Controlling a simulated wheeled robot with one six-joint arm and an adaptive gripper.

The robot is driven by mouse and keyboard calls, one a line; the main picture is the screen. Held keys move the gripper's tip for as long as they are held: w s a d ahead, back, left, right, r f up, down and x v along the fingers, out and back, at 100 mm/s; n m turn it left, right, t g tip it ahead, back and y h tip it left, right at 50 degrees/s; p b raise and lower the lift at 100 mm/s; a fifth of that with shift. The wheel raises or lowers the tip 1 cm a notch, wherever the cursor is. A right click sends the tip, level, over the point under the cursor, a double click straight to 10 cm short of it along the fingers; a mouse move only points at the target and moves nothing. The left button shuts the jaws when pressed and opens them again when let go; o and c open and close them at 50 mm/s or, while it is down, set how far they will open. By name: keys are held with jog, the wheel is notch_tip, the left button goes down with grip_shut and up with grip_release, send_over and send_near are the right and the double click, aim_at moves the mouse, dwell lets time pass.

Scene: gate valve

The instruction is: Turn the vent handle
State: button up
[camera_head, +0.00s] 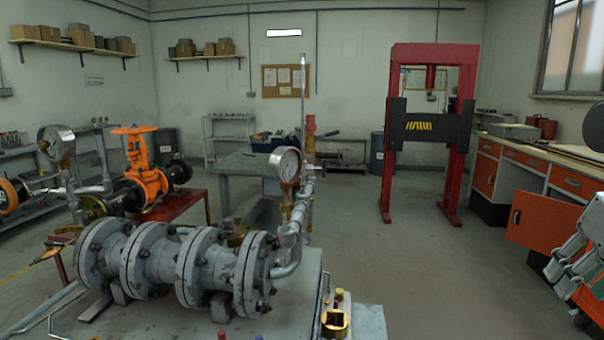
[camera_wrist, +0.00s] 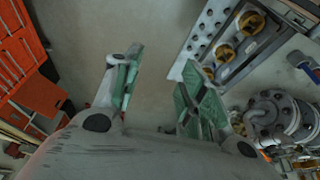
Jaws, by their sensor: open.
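The grey flanged pipe assembly (camera_head: 178,262) lies on a bench in the head view. A pressure gauge (camera_head: 286,165) and a vertical pipe with a red fitting (camera_head: 310,124) rise at its right end. I cannot tell for sure which part is the vent handle. A small dark lever (camera_head: 331,133) shows beside the red fitting. My gripper (camera_wrist: 154,70) is open and empty over bare floor in the wrist view. It shows partly at the right edge of the head view, well apart from the pipes. The flanged pipes (camera_wrist: 275,115) also show at the right of the wrist view.
An orange gate valve (camera_head: 146,183) stands at the left. A red press frame (camera_head: 450,140) stands at the back. An orange cabinet door (camera_head: 541,220) stands open near my gripper. A tray with brass fittings (camera_wrist: 235,40) is on the bench. The middle floor is clear.

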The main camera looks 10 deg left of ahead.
jog(key=w+f+g, duration=0.2)
jog(key=w+f, duration=0.1)
jog(key=n+g+y, duration=0.1)
jog(key=n+y, duration=1.6)
jog(key=y, duration=0.1)
send_near(325, 169)
jog(key=a, duration=0.7)
jog(key=w+a, duration=0.1)
jog(key=a, duration=0.2)
grip_shut()
